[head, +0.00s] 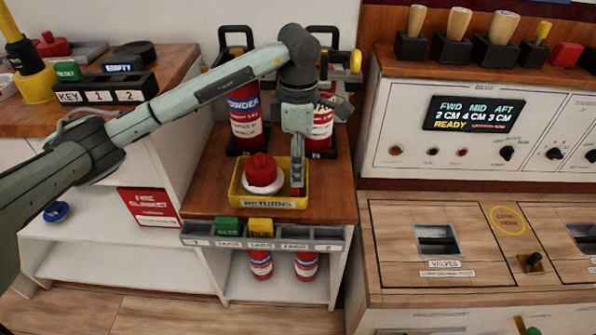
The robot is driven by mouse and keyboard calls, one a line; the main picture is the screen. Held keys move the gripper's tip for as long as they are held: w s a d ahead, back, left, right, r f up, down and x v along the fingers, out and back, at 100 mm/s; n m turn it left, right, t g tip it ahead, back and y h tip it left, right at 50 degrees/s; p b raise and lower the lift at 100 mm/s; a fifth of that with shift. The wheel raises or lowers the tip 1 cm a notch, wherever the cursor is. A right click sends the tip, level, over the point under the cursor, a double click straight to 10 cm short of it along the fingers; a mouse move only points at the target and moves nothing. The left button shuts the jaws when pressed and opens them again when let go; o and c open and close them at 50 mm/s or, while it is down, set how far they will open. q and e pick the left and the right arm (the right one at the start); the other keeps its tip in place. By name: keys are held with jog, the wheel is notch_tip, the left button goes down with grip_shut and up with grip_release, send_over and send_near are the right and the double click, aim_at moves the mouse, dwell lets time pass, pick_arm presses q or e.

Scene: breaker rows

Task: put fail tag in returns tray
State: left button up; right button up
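The yellow returns tray (247,198) stands on the wooden counter, with a "RETURNS" label on its front. A red object with a white base (262,173) sits in its left and middle part. My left gripper (297,184) points down over the tray's right part. A small reddish piece, possibly the fail tag (298,191), shows at its fingertips. It is too small to read, and I cannot tell whether the fingers grip it or whether it touches the tray floor. My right gripper is not in view.
A grey tags rack (262,235) runs along the counter's front edge with a green tag (228,226) and a yellow tag (261,227); its right part looks empty. Fire extinguishers (245,118) stand behind the tray. A control panel (480,130) is at right.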

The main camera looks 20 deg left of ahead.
pick_arm(q)
notch_tip(320, 180, up, 9)
jog(key=shift+f, duration=0.15)
dwell(0.4)
